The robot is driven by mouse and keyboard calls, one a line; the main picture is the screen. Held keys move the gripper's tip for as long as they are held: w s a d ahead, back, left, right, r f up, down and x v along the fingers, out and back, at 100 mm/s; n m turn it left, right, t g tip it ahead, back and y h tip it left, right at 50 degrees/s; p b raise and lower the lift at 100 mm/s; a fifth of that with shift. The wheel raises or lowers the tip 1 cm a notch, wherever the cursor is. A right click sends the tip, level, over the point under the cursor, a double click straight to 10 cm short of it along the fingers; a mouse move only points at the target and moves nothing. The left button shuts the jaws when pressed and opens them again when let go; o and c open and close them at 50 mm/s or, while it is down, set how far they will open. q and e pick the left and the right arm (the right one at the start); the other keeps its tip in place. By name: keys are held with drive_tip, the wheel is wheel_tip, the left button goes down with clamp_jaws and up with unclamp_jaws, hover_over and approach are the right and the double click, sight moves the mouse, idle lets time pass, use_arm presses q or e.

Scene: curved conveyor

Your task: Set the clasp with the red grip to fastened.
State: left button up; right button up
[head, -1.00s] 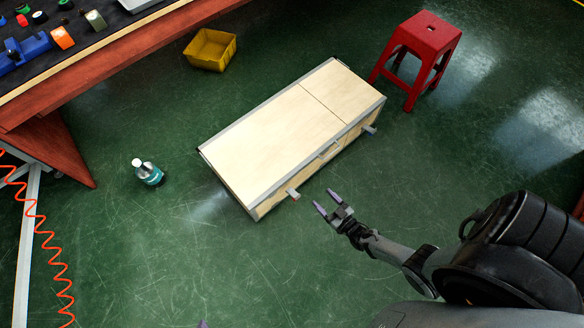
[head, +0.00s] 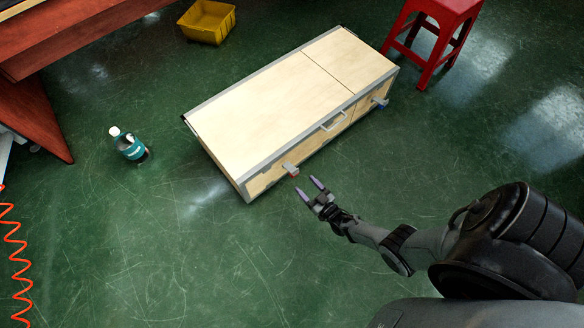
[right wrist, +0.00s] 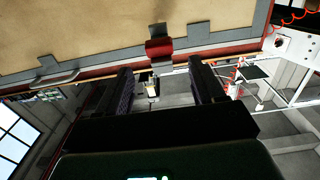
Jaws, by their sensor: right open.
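A clasp with a red grip (head: 291,171) sticks out from the front side of a long pale wooden case (head: 262,98), near its left end. In the right wrist view the red grip (right wrist: 159,48) shows at the case edge, ahead of and above the gap between the fingers. My right gripper (head: 309,187) is open and empty, just in front of the clasp and apart from it; its two dark fingers also show in the right wrist view (right wrist: 160,84). Exactly how far the clasp is swung is hard to tell. My left gripper is out of view.
A second clasp with a blue grip (head: 381,103) and a carry handle (head: 334,121) are on the same front side. A red stool (head: 437,30), a yellow bin (head: 208,22), a bottle (head: 129,145) and a workbench (head: 70,40) stand around. The floor before the case is clear.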

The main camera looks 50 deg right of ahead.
sight(291, 169)
drive_tip(key=w+b, duration=0.1)
drive_tip(key=w, duration=0.4)
drive_tip(key=w+d+b, duration=0.1)
drive_tip(key=w, duration=0.2)
drive_tip(key=shift+w+d+b, duration=0.1)
drive_tip(key=shift+w+b, duration=0.05)
drive_tip(key=shift+b, duration=0.2)
drive_tip(key=shift+w, duration=0.5)
drive_tip(key=shift+w+d+r, duration=0.1)
drive_tip(key=shift+w, duration=0.2)
drive_tip(key=shift+c, duration=0.5)
drive_tip(key=shift+s, duration=0.1)
drive_tip(key=c, duration=0.5)
clamp_jaws()
